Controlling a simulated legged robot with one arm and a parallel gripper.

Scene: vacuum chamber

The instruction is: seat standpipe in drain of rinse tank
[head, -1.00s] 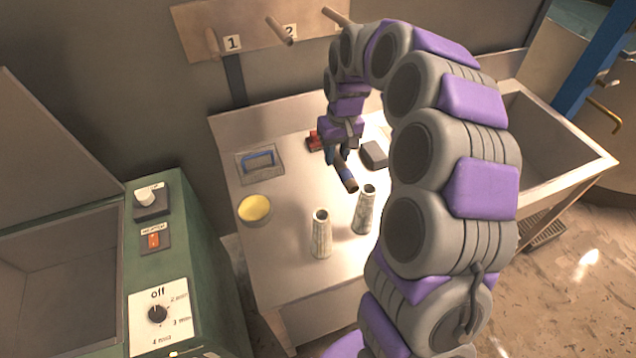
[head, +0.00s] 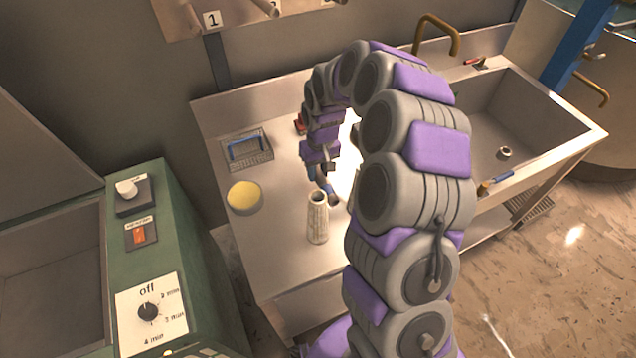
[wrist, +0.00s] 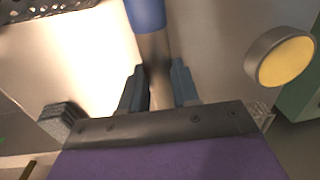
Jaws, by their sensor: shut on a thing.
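My gripper (head: 322,182) is low over the steel worktop beside the tank, left of my arm's links. In the wrist view its two dark fingers (wrist: 158,88) are shut on a brownish tube with a blue band (wrist: 146,15), which looks like the standpipe. In the head view only a short dark end of the tube (head: 333,198) shows; its far end is out of the wrist view. The rinse tank (head: 590,140) is the deep steel basin at the right. Its drain (head: 504,153) is a small pale ring with a dark hole on the tank floor.
A pale tapered cylinder (head: 318,222) stands on the worktop close to my gripper. A brass faucet (head: 437,35) rises behind.

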